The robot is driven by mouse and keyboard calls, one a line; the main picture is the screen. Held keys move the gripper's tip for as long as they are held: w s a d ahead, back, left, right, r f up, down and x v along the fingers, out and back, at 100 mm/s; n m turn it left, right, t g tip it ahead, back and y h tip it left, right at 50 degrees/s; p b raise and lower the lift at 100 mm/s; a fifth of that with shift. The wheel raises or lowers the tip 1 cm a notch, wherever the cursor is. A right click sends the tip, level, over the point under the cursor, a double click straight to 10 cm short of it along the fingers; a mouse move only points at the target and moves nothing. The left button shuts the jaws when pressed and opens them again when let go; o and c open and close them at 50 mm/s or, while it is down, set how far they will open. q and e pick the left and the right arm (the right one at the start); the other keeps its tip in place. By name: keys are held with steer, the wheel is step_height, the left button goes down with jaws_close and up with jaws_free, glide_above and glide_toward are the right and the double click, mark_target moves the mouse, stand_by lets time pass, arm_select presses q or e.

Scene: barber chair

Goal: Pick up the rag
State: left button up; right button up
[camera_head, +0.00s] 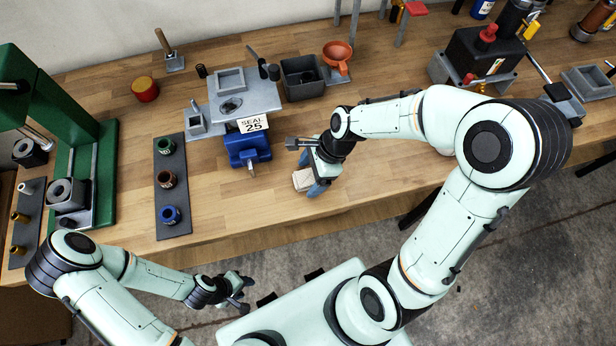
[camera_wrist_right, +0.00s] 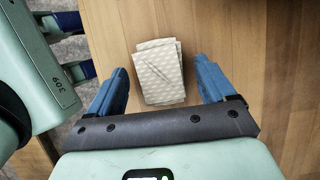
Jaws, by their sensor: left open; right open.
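The rag (camera_head: 303,180) is a cream, folded cloth lying on the wooden workbench near its front edge. In the right wrist view the rag (camera_wrist_right: 160,72) shows a dimpled pattern and lies between the two blue fingers. My right gripper (camera_head: 314,181) is open at the rag; in the right wrist view its fingers (camera_wrist_right: 163,85) stand one on each side, with a gap to the cloth. I cannot tell the height of the fingertips above the bench. My left gripper (camera_head: 238,292) is open and empty, low in front of the bench.
A blue vise (camera_head: 247,146) with a "SEAL 25" card (camera_head: 253,124) stands just left of the rag. A dark strip (camera_head: 172,190) with several coloured rings lies further left. A grey bin (camera_head: 302,77) and orange funnel (camera_head: 337,56) stand behind.

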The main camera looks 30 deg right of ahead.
mark_target(310, 176)
steer(key=c, duration=1.1)
steer(key=shift+r, duration=0.15)
steer(key=shift+w+r, duration=0.1)
steer(key=shift+r, duration=0.55)
arm_select(q)
steer(key=shift+w+r+p, duration=1.4)
steer(key=shift+w+r, duration=0.5)
steer(key=shift+w, duration=0.15)
arm_select(e)
steer(key=shift+r, duration=9.3)
